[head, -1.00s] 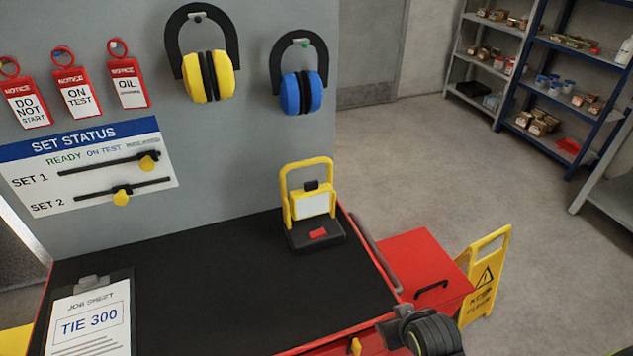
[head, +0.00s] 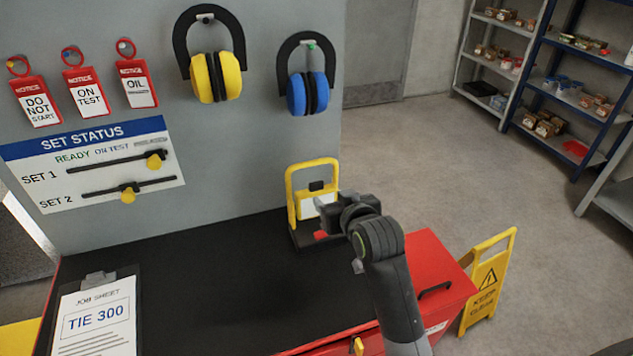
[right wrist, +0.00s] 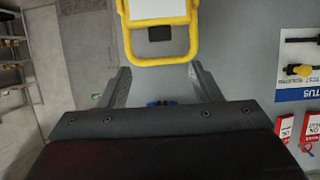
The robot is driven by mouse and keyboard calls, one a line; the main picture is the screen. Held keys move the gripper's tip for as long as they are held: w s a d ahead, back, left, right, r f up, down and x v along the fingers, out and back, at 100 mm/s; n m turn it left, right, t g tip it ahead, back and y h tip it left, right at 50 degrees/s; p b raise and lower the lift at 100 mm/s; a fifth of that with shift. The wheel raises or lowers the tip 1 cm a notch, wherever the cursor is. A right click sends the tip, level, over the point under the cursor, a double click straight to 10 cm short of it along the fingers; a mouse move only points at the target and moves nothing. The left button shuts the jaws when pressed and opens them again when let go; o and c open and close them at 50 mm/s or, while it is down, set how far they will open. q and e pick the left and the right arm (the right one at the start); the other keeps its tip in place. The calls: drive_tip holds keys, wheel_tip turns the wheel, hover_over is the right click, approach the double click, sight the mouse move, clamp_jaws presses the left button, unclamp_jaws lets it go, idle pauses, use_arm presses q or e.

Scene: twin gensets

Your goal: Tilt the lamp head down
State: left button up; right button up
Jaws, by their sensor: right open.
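The work lamp (head: 291,199) stands at the back right corner of the black bench top. It has a yellow frame, a white lamp head (head: 308,207) and a dark base. My right gripper (head: 328,217) is in front of the lamp and hides part of its head and base. In the right wrist view the gripper (right wrist: 162,84) is open with nothing between its fingers. The lamp's yellow frame (right wrist: 163,60) and white panel (right wrist: 158,9) lie just beyond the fingertips there. I cannot tell whether a finger touches the lamp. My left gripper is out of view.
A grey board with yellow ear defenders (head: 212,78), blue ear defenders (head: 308,93) and a status panel (head: 90,165) rises behind the bench. A clipboard (head: 97,322) lies at the left. A yellow floor sign (head: 488,280) stands right of the red cabinet (head: 438,265). The bench middle is clear.

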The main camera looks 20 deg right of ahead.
sight(317, 184)
drive_tip(key=p+x, duration=0.2)
drive_tip(key=x, duration=1.1)
drive_tip(key=shift+w+f, duration=0.15)
drive_tip(key=shift+w, duration=0.15)
drive_tip(key=shift+f, duration=0.1)
clamp_jaws()
